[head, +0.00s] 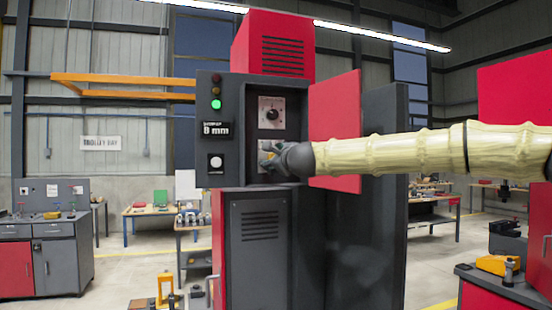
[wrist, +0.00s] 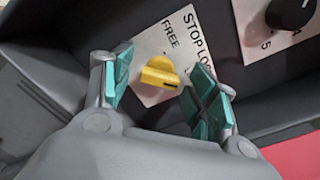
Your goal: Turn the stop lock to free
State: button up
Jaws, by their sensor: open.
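The stop lock is a yellow knob (wrist: 159,72) on a white plate (wrist: 190,42) marked STOP LOCK and FREE in the wrist view. A dark mark on the knob points right and slightly down in the picture, away from the word FREE. My gripper (wrist: 163,88) is open, with a teal-padded finger on each side of the knob and gaps showing. In the head view my gripper (head: 268,158) is at the lower plate inside the cabinet recess and hides most of the knob.
A black dial (wrist: 290,12) sits beside the stop lock plate; in the head view the dial (head: 271,114) is above it. An open red door (head: 335,130) stands close to my arm.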

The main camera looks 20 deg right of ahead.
jog(key=c, duration=1)
jog(key=n, duration=0.4)
jog(key=shift+n, duration=0.4)
jog(key=n, duration=0.4)
jog(key=shift+f+n, duration=0.1)
jog(key=shift+n, duration=0.2)
jog(key=n+b, duration=0.1)
jog(key=n, duration=0.3)
jog(key=shift+f, duration=0.1)
jog(key=shift+n+b, duration=0.7)
jog(key=shift+n, duration=1.5)
